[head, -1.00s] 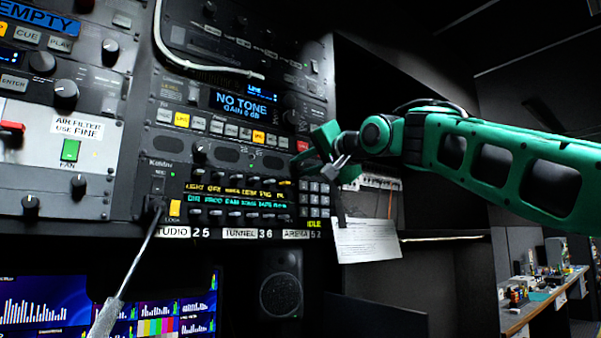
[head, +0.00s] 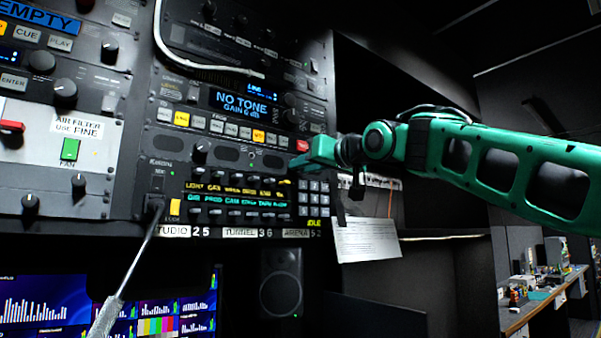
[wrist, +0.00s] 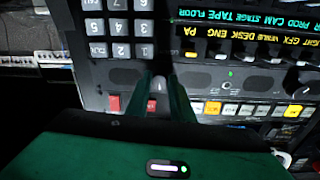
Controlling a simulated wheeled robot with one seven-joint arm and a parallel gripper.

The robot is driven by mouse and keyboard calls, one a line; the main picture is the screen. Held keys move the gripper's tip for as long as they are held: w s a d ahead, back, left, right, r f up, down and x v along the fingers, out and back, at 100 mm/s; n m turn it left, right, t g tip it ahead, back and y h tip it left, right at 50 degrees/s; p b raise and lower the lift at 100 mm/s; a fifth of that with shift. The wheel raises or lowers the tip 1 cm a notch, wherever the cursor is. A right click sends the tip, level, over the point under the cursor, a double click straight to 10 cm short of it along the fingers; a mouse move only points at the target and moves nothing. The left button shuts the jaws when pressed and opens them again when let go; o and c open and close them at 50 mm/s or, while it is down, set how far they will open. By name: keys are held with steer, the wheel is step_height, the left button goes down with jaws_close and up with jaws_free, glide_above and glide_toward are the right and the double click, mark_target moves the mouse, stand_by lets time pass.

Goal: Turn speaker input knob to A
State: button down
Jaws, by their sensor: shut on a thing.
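The knob (wrist: 158,84) is a small dark grip with a light mark, on the audio panel beside the speaker grilles, seen upside down in the wrist view. My gripper (wrist: 160,97) has its two green fingers on either side of the knob, shut on it. In the head view my gripper (head: 296,161) reaches in from the right against the panel and hides the knob. The position lettering around the knob is not readable, so I cannot tell which setting it points to.
A red button (head: 302,146) sits close above my gripper. A paper note (head: 366,240) hangs under my wrist. A grey rod (head: 131,270) sticks out at the lower left.

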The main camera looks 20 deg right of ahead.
steer(key=shift+w+d+f+n+y, duration=0.1)
steer(key=shift+n+y, duration=0.05)
steer(key=shift+n, duration=1.85)
steer(key=shift+d+f+n+y, duration=0.1)
steer(key=shift+n+y, duration=0.05)
steer(key=shift+n, duration=2.15)
steer(key=c, duration=1.5)
jaws_free()
steer(key=shift+c, duration=0.2)
steer(key=shift+r, duration=0.1)
